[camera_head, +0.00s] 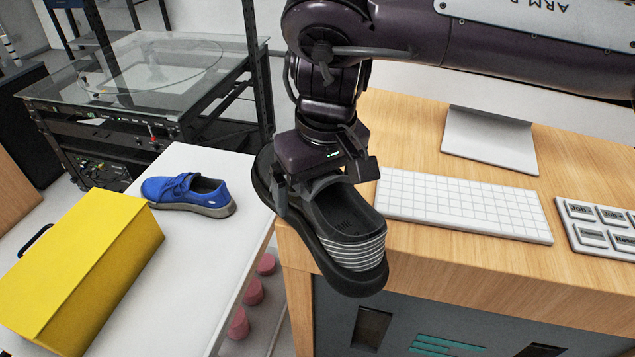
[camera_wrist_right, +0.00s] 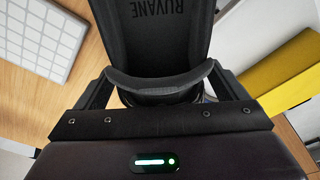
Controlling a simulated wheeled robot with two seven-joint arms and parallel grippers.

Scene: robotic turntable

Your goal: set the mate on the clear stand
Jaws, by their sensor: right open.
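A black slip-on shoe (camera_head: 345,215) with a thick sole and a grey-striped heel is at my right gripper (camera_head: 322,188), in front of the wooden desk's left corner. The gripper is open, its fingers on either side of the shoe; the wrist view also shows the black shoe (camera_wrist_right: 155,45) between them. Whether both fingers touch it, and what lies under it, I cannot tell. A blue lace-up shoe (camera_head: 190,193) sits upright on the white table (camera_head: 205,255). The clear glass-topped stand (camera_head: 140,75) is at the back left, its top apparently empty. My left gripper is not in view.
A yellow box (camera_head: 85,265) with a black handle fills the white table's near left. A keyboard (camera_head: 460,205), a grey stand base (camera_head: 490,138) and a button panel (camera_head: 600,225) occupy the wooden desk (camera_head: 400,130). A dark upright post (camera_head: 258,70) stands beside the glass stand.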

